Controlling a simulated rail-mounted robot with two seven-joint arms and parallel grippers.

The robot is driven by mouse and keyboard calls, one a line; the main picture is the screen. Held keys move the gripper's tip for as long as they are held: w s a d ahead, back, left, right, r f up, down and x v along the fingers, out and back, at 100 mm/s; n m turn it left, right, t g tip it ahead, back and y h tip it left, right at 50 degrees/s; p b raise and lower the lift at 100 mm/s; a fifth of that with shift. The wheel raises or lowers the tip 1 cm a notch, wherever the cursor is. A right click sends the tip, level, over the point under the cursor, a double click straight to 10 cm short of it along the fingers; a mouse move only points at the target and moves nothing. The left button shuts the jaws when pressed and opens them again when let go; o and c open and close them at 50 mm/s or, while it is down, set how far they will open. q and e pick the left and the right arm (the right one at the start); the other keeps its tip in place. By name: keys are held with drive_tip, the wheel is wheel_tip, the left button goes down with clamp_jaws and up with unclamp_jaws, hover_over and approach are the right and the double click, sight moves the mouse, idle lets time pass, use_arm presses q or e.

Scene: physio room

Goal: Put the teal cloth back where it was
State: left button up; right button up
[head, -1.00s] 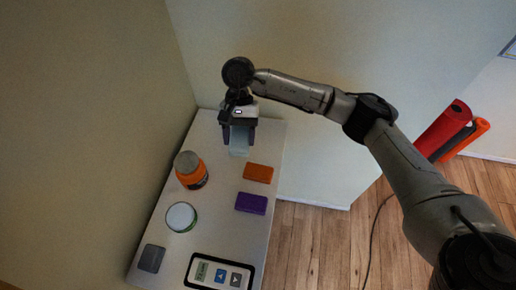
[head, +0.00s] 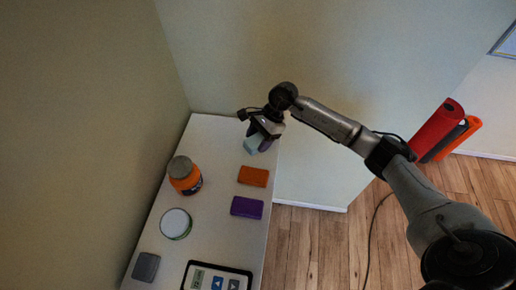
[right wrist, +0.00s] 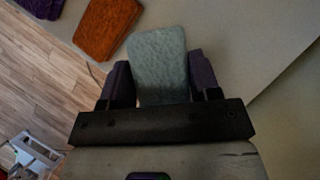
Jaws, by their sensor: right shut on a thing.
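The teal cloth (head: 253,145) is a small pale teal folded block at the far end of the table. My right gripper (head: 262,141) is shut on it, and the fingers partly hide it. In the right wrist view the cloth (right wrist: 160,62) sticks out between the two dark fingers of the gripper (right wrist: 163,82). I cannot tell whether the cloth touches the tabletop. My left gripper is not in view.
On the white table (head: 215,150) an orange block (head: 253,176) and a purple block (head: 247,207) lie near the right edge. An orange jar (head: 185,176), a round tin (head: 176,223), a grey block (head: 146,266) and a button panel (head: 216,276) stand left and front. The far left corner is clear.

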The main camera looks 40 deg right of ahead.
drive_tip(key=shift+f, duration=2.55)
drive_tip(key=shift+f+b, duration=0.15)
drive_tip(key=shift+b, duration=0.25)
drive_tip(key=o, duration=0.9)
drive_tip(key=shift+d+r, duration=0.1)
drive_tip(key=shift+r, duration=0.25)
drive_tip(key=p+v, duration=0.1)
drive_tip(key=v, duration=1)
drive_tip(key=shift+s+d+r, duration=0.1)
drive_tip(key=shift+d+r, duration=0.05)
drive_tip(key=shift+r, duration=0.15)
